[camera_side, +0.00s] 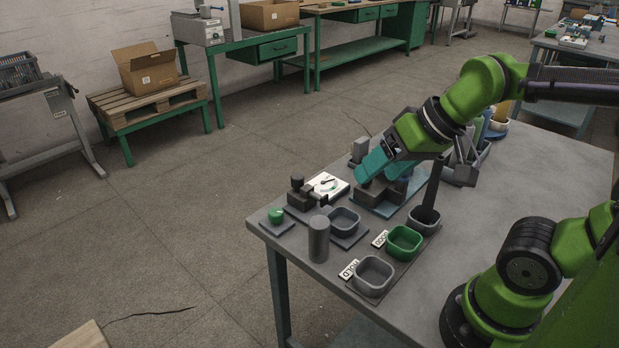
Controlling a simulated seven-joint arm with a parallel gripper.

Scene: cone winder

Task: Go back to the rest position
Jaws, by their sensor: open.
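My gripper (370,165), with teal fingers, is at the end of my green arm, above the far part of the grey work table (480,235). It is low over a dark grey block fixture on a teal base plate (384,207). The jaws are open. I see no held part between them, though the view from the side hides some of the gap. Whether the fingers touch the fixture cannot be told.
Near the front edge are a green bin (404,242), a grey bin (373,274), another grey bin (343,222) and a grey cylinder (319,239). A dark post (432,188) rises right of the gripper.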

